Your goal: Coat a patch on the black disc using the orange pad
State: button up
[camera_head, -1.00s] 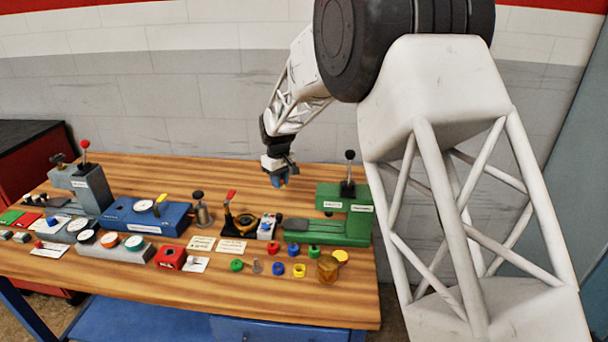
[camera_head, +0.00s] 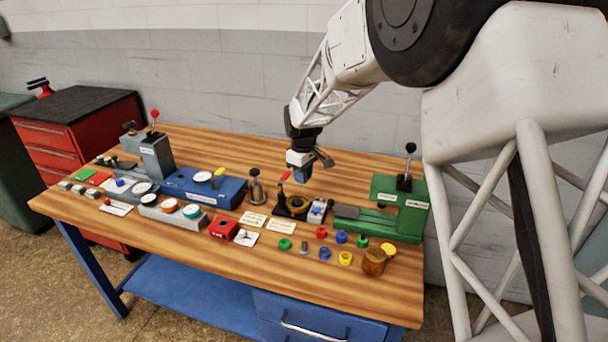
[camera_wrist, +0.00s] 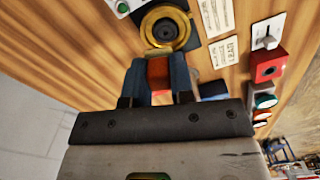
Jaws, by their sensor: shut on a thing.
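My gripper (camera_head: 303,178) has blue fingers, which also show in the wrist view (camera_wrist: 158,72). They are shut on an orange block, which I take to be the orange pad (camera_wrist: 158,73). A dark round face, which I take to be the black disc (camera_wrist: 165,30), lies inside a brass ring (camera_wrist: 183,22) on a black base. The ring stands on the bench in the head view (camera_head: 297,204). My gripper is above and slightly behind this fixture, apart from the disc. The pad's underside is hidden.
A green press (camera_head: 400,212) stands to the right and a metal post (camera_head: 256,189) to the left. Paper cards (camera_head: 281,227) and several coloured knobs lie in front. The bench's front strip is clear.

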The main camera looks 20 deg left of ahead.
aim_at(301, 202)
jog(key=shift+f, duration=3.4)
jog(key=shift+a+f, duration=0.5)
jog(key=shift+a, duration=0.25)
jog(key=shift+a+f, duration=0.1)
jog(key=shift+a, duration=1.2)
jog(key=shift+d+f, duration=0.1)
jog(key=shift+d, duration=0.65)
jog(key=shift+d+r, duration=0.2)
jog(key=shift+d, duration=0.3)
jog(key=shift+d+f, duration=0.2)
jog(key=shift+d, duration=0.55)
jog(key=shift+r, duration=4.1)
